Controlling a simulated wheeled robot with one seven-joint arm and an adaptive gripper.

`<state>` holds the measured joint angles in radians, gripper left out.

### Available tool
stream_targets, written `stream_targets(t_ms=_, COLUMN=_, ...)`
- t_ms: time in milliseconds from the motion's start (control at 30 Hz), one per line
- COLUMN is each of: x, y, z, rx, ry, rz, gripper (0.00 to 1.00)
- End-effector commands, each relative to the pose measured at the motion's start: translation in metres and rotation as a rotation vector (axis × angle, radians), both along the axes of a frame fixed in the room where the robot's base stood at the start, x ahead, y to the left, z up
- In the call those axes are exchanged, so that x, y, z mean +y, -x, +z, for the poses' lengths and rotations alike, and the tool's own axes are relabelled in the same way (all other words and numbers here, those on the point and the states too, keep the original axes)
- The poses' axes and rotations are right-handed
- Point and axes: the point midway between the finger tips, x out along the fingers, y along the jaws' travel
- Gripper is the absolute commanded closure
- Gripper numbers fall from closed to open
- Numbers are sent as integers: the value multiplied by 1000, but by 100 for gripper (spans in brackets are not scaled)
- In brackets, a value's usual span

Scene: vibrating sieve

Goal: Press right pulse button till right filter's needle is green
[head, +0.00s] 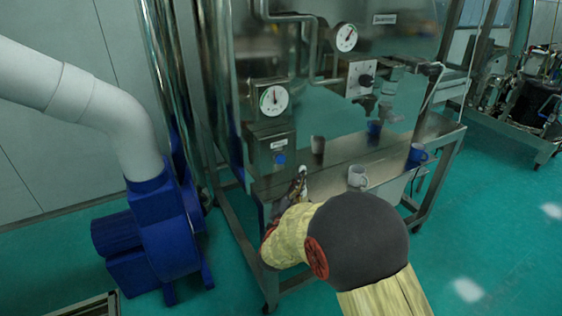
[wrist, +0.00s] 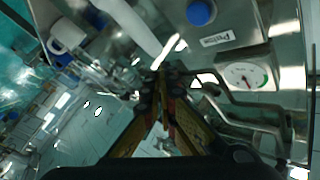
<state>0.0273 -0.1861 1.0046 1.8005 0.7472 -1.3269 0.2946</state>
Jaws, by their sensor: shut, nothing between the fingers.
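A steel box marked "Pulse" (head: 279,142) carries a blue button (head: 280,158); the same button (wrist: 201,12) is at the top of the wrist view. A round white gauge (head: 269,99) is mounted just above the box. It also shows in the wrist view (wrist: 246,76), with red and green marks; the needle's exact zone is too small to tell. A second gauge (head: 346,37) is higher and to the right. My gripper (head: 301,176) is shut and empty, in front of and below the button, apart from it. Its fingers (wrist: 160,78) point up in the wrist view.
A blue blower (head: 160,225) with a white duct stands at the left. Pipes run around the gauges. Green floor is open at the lower right.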

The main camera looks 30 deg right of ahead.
Motion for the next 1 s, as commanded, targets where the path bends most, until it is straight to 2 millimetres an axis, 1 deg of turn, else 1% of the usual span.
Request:
stream_targets(t_ms=167, x=0, y=-1, z=0, rx=1, ry=0, rz=1, gripper=100)
stream_targets(t_ms=333, x=1, y=-9, z=0, rx=1, ry=-1, rz=1, gripper=100)
stream_targets(t_ms=800, x=3, y=-68, z=-2, rx=1, ry=-1, rz=1, gripper=100)
stream_targets(t_ms=1000, x=3, y=-83, z=-2, rx=1, ry=-1, rz=1, gripper=100)
